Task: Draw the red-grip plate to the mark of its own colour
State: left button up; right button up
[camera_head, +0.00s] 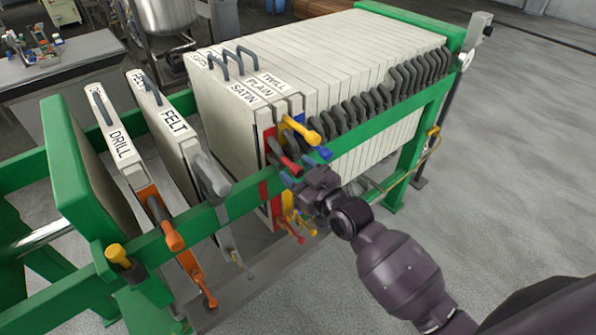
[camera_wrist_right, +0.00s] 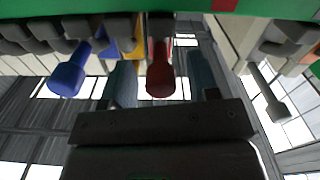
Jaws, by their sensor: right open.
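The red-grip plate, labelled SATIN (camera_head: 243,94), stands at the left end of the large plate pack. Its red grip (camera_head: 289,166) sticks out over the near green rail. A red mark (camera_head: 264,189) is on that rail, a little left of the grip; it also shows at the top of the right wrist view (camera_wrist_right: 225,5). My right gripper (camera_head: 308,188) is open, just below and beside the red grip. In the right wrist view the red grip (camera_wrist_right: 160,72) lies between the two spread fingers, with gaps visible on both sides. My left gripper is out of view.
Yellow (camera_head: 307,134) and blue (camera_head: 323,153) grips of neighbouring plates are close to the red one. The FELT plate (camera_head: 173,125) with a grey grip and the DRILL plate (camera_head: 119,140) with an orange grip stand left, with a gap before the pack.

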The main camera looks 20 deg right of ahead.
jog(key=shift+c, duration=0.5)
grip_shut()
jog(key=shift+s+a+r+p, duration=0.1)
jog(key=shift+s+a+p, duration=0.1)
jog(key=shift+a+p, duration=0.25)
jog(key=a, duration=0.1)
jog(key=s+a+p, duration=0.1)
jog(key=a, duration=0.1)
jog(key=a+p, duration=0.1)
jog(key=a, duration=0.1)
jog(key=shift+s, duration=0.35)
jog(key=shift+d, duration=0.1)
jog(key=shift+o, duration=0.5)
grip_release()
jog(key=shift+s, duration=0.1)
